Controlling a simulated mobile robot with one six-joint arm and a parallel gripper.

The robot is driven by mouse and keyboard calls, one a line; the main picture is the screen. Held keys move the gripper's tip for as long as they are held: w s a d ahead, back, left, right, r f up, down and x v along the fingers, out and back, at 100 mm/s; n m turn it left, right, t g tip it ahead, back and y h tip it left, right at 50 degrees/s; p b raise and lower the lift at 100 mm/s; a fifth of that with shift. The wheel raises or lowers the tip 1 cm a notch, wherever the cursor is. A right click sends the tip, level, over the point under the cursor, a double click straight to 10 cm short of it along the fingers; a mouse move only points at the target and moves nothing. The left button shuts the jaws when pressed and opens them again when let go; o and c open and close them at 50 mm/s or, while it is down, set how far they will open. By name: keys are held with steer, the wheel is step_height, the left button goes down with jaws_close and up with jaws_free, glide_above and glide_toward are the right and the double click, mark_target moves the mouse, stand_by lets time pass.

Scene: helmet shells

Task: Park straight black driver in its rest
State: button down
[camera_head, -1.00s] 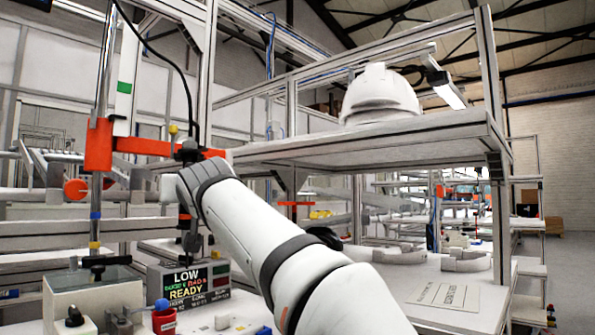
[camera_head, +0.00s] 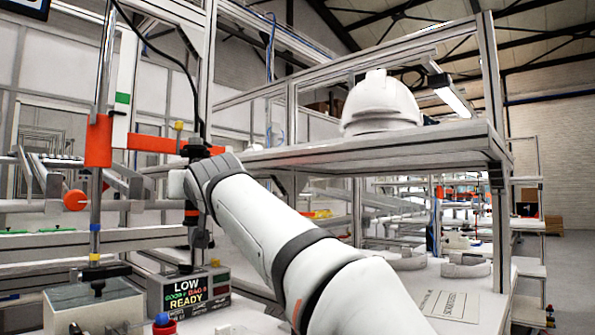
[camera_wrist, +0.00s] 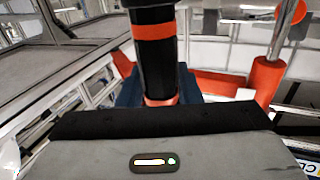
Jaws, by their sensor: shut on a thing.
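The straight black driver (camera_wrist: 155,50) stands upright in the wrist view, with orange bands around its dark body. My gripper (camera_wrist: 158,97) is shut on it; the dark gripper edge crosses below the driver. In the head view my wrist partly hides the driver (camera_head: 191,214), which hangs beside the orange arm (camera_head: 150,144). This arm reaches right from an orange collar (camera_head: 98,142) on a metal post and ends in a dark fitting near the driver's top. I cannot tell whether driver and fitting touch, nor which part is the rest.
A shelf (camera_head: 400,147) with a white helmet shell (camera_head: 381,103) is at right. A black cable hangs above the driver.

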step_height(320, 180, up, 4)
steer(key=shift+f+p, duration=0.2)
steer(key=shift+p, duration=0.95)
steer(key=shift+f, duration=0.15)
steer(key=shift+d, duration=0.1)
steer(key=d+p, duration=0.1)
steer(key=d, duration=0.9)
steer(key=shift+w, duration=0.35)
